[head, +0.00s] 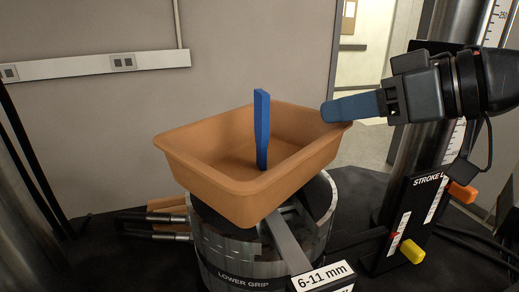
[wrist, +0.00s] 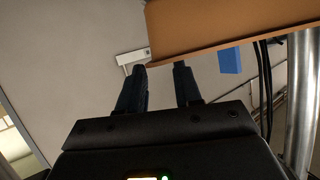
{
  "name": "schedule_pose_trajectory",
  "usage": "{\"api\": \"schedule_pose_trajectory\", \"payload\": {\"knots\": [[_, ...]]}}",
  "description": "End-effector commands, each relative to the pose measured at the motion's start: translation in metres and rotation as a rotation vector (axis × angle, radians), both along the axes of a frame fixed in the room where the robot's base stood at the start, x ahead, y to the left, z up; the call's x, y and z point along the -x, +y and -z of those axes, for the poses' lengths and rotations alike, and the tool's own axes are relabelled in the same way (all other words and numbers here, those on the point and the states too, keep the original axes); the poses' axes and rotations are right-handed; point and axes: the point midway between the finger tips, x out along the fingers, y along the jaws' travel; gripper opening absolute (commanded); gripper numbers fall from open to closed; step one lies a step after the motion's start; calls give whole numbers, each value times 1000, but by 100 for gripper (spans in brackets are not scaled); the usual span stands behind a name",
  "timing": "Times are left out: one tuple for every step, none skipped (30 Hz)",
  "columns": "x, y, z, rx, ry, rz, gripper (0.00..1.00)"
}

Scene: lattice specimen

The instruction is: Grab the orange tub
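The orange tub (head: 216,175) sits, slightly tilted in the picture, on top of a round metal grip in the head view. A blue upright piece (head: 262,130) stands inside it and rises above the rim. My gripper (head: 350,108) is at the tub's right corner, with its blue fingertips close to the rim; I cannot tell if they touch. In the wrist view, my two fingers (wrist: 158,72) are apart with a gap between them. The tub (wrist: 220,30) lies just beyond the fingertips, to the upper right, and the blue piece (wrist: 230,60) shows past its edge.
The metal lower grip (head: 240,250) stands under the tub. A thick metal column (head: 410,150) and a stroke panel (head: 405,225) with orange and yellow knobs stand at the right. A wall with a socket strip (head: 95,65) is behind. Air left of the tub looks free.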

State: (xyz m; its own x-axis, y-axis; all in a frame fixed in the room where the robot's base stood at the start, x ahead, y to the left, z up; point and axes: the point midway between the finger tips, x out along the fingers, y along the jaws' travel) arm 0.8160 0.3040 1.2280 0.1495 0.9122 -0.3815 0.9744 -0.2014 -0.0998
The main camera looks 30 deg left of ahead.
Motion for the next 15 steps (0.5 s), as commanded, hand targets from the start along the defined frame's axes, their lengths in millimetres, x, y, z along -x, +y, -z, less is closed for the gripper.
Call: {"api": "schedule_pose_trajectory", "payload": {"knots": [[0, 3, 1, 0, 0, -1, 34], [-1, 4, 1, -1, 0, 0, 34], [-1, 6, 2, -1, 0, -1, 34], [-1, 8, 2, 0, 0, -1, 34], [-2, 10, 3, 0, 1, -1, 34], [-3, 14, 4, 0, 3, -1, 34], [-4, 18, 5, 1, 2, 0, 34], [-5, 22, 6, 1, 2, 0, 34], [-6, 29, 8, 0, 3, -2, 34], [-8, 33, 9, 0, 2, -2, 34], [-9, 36, 11, 0, 2, -2, 34], [-10, 41, 14, 0, 2, -2, 34], [-10, 44, 15, 1, 1, -1, 34], [-11, 47, 16, 0, 1, 0, 34], [-11, 49, 18, -1, 1, 0, 34]]}}
